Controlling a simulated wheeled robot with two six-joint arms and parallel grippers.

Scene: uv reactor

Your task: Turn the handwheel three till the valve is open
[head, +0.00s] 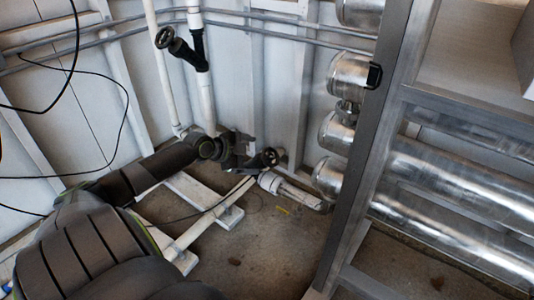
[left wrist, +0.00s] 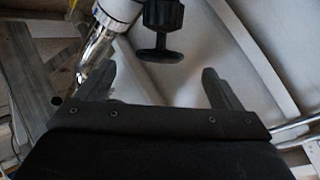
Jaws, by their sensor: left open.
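A black handwheel (head: 270,157) on a low valve shows just beyond my left gripper (head: 250,151) in the head view. In the left wrist view a black handwheel (left wrist: 159,55) on a black stem lies ahead, between the lines of the two fingers. My left gripper (left wrist: 158,85) is open and empty, with a visible gap between its fingers and the wheel. Another black handwheel (head: 165,38) sits higher on a black valve at the upper left. No number is legible on either wheel. The low valve's body is partly hidden by my gripper. My right gripper is out of view.
A white vertical pipe (head: 205,100) stands behind my left arm. Several shiny metal cylinders (head: 340,130) and a grey metal frame (head: 375,140) stand to the right. White floor pipes (head: 205,226) lie below the gripper. Black cables hang at left. The floor (head: 265,250) at centre is mostly clear.

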